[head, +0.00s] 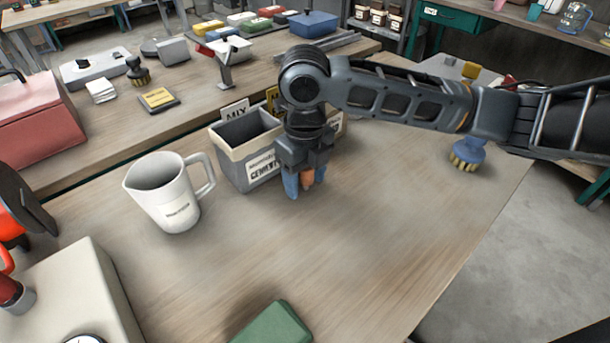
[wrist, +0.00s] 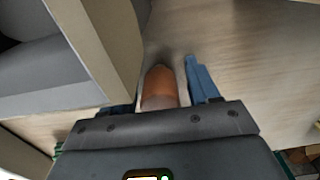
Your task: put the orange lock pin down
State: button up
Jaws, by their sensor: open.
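The orange lock pin (head: 307,178) shows between the fingers of my gripper (head: 305,185), just right of the cement box on the wooden table. In the wrist view the orange pin (wrist: 159,88) stands between the jaws, with its rounded end pointing away from the palm. My gripper (wrist: 165,85) is open, and its blue right finger is a little apart from the pin. The left finger is mostly hidden behind the box edge in the wrist view. I cannot tell whether the pin's end touches the table.
The grey cement box (head: 240,160) stands close beside my gripper on the left. A white jug (head: 170,205) stands farther left. A green object (head: 274,326) lies at the front edge, and a blue brush (head: 467,155) is at the right. The table's middle is clear.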

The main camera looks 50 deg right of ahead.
notch_tip(320, 180, up, 12)
jog(key=shift+r, duration=0.2)
dwell(0.4)
